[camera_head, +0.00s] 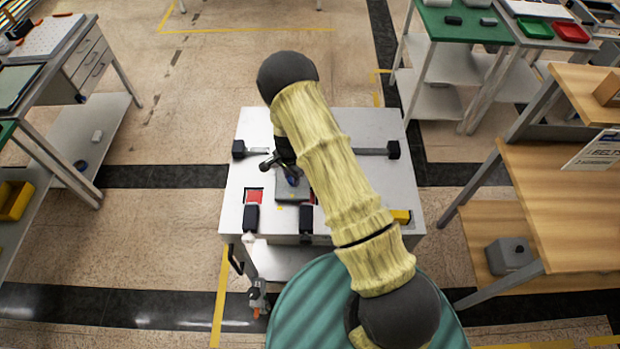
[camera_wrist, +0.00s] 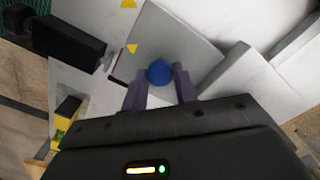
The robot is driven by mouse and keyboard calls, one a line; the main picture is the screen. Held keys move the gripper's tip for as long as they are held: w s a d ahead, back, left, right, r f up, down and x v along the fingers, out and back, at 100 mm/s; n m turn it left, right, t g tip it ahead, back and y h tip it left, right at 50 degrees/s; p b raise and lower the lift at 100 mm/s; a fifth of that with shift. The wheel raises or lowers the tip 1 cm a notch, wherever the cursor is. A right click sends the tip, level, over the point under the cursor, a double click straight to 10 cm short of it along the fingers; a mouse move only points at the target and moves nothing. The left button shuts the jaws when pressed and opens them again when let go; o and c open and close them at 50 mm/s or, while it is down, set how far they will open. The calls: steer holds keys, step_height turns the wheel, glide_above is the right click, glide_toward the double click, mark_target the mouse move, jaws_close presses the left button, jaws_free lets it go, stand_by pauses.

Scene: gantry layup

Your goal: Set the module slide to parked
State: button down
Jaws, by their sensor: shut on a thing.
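The module slide is a grey square plate (camera_head: 293,192) with a blue knob (camera_head: 293,180), left of the middle of a rail (camera_head: 370,151) on the white table. In the wrist view the plate (camera_wrist: 200,48) lies under the blue knob (camera_wrist: 160,72). My gripper (camera_wrist: 160,88) has its two purple-grey fingers closed about the knob. Yellow triangle marks (camera_wrist: 132,48) show by the plate's left edge in the wrist view. In the head view my arm hides part of the rail and most of the gripper.
Black blocks stand at the rail's left end (camera_head: 238,149) and right end (camera_head: 393,149). A yellow block (camera_head: 402,216) is at front right. Wooden benches (camera_head: 570,190) stand to the right.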

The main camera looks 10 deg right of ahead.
mark_target(280, 184)
steer(key=a, duration=0.2)
steer(key=w+a, duration=0.1)
steer(key=a, duration=0.1)
steer(key=shift+b, duration=0.3)
steer(key=shift+r, duration=0.1)
steer(key=shift+d, duration=0.1)
steer(key=c, duration=1.1)
jaws_free()
step_height(280, 184, up, 17)
steer(key=b, duration=0.4)
steer(key=shift+r, duration=0.15)
